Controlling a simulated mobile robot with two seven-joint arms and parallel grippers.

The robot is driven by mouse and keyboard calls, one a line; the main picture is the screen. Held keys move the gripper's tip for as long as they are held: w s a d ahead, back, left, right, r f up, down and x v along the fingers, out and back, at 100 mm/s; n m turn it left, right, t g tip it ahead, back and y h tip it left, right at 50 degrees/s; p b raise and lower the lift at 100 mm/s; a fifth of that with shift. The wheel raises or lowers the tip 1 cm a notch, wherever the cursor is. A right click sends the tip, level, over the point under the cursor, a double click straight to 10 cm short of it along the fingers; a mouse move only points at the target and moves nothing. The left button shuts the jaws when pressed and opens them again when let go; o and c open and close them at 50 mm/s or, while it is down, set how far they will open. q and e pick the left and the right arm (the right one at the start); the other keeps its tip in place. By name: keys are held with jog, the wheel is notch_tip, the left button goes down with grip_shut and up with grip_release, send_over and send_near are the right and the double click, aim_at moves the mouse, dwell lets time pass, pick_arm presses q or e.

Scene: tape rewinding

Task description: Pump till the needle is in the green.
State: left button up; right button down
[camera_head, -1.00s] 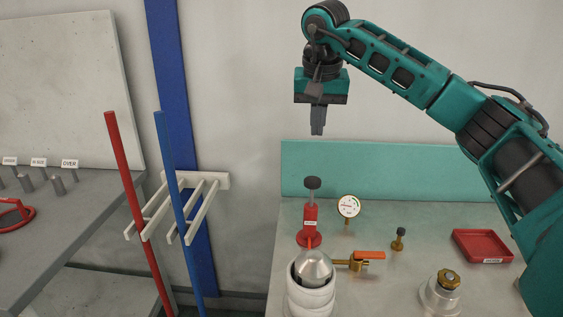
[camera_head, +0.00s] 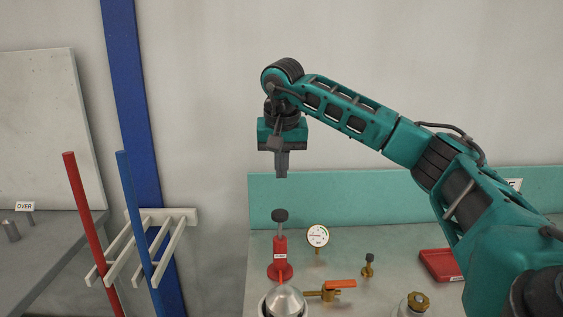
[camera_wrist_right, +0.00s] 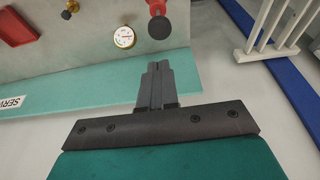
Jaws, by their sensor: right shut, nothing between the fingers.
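The red hand pump (camera_head: 280,259) stands upright on the bench, with a dark round knob (camera_head: 280,215) on top. The white round gauge (camera_head: 317,236) stands just to its right. Its markings are too small in the head view to tell where the needle points. My right gripper (camera_head: 282,172) points down, shut and empty, above the pump knob with a clear gap between them. In the right wrist view the shut fingers (camera_wrist_right: 157,75) show below the knob (camera_wrist_right: 160,27) and the gauge (camera_wrist_right: 124,37), apart from both. My left gripper is not in view.
A brass valve with an orange lever (camera_head: 340,284) and a silver cone (camera_head: 285,302) stand in front of the pump. A red tray (camera_head: 440,264) lies at the right. A white rack (camera_head: 165,217) with red and blue rods stands left of the bench.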

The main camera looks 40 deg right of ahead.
aim_at(282, 215)
jog(key=x, duration=0.8)
jog(key=shift+s+a+f, duration=0.2)
jog(key=shift+s, duration=0.1)
jog(key=shift+f, duration=0.7)
jog(key=shift+f, duration=0.1)
notch_tip(282, 215, down, 5)
jog(key=shift+r+b, duration=0.2)
jog(key=shift+b, duration=0.8)
jog(key=shift+s+a, duration=0.1)
